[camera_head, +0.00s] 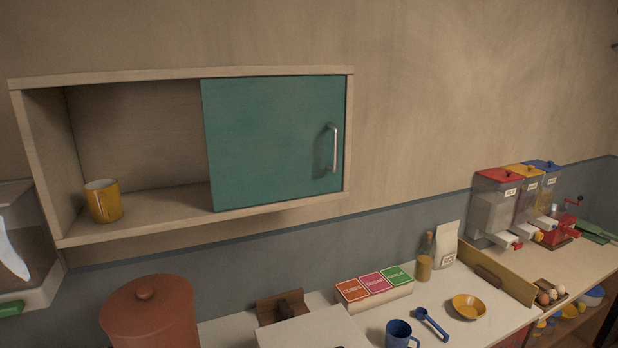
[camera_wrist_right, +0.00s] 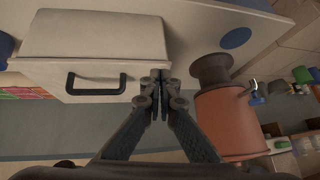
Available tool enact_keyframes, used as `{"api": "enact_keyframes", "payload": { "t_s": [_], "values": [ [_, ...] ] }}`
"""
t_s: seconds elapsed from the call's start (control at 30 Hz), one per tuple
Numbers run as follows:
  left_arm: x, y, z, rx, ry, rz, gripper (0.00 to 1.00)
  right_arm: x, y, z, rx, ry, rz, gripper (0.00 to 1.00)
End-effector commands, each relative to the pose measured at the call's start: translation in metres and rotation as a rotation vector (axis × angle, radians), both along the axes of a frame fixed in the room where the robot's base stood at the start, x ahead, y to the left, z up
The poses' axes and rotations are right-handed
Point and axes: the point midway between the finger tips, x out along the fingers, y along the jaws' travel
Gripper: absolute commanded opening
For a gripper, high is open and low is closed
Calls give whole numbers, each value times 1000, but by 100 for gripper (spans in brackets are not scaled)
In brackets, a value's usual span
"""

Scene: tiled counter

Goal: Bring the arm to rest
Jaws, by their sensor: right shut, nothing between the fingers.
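My right gripper (camera_wrist_right: 158,88) shows in the right wrist view with its two dark fingers together. Nothing shows between them. A pale box-like unit with a black handle (camera_wrist_right: 95,84) is to the left of the fingertips. A terracotta-coloured vessel with a small tap (camera_wrist_right: 228,120) is to their right. I cannot tell how far the fingertips are from either. Neither of my arms shows in the head view, and my left gripper is out of sight.
A wall cabinet (camera_head: 180,74) has a green sliding panel (camera_head: 270,140) on its right; a yellow mug (camera_head: 106,203) stands in its open left part. On the counter are a lidded terracotta vessel (camera_head: 150,318), a blue mug (camera_head: 399,335), a yellow bowl (camera_head: 468,306) and dispensers (camera_head: 496,207).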

Motion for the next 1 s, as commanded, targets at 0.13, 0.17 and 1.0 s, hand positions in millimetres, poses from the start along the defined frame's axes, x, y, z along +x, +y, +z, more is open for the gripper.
{"api": "enact_keyframes", "payload": {
  "t_s": [0.13,0.17,1.0],
  "values": [
    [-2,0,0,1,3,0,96,-39,-15,-22,24,34,-33,0],
    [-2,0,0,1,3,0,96,-46,-20,-26,24,39,-44,0],
    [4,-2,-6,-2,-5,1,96,-240,-220,-126,-281,303,-365,0]
  ]
}}
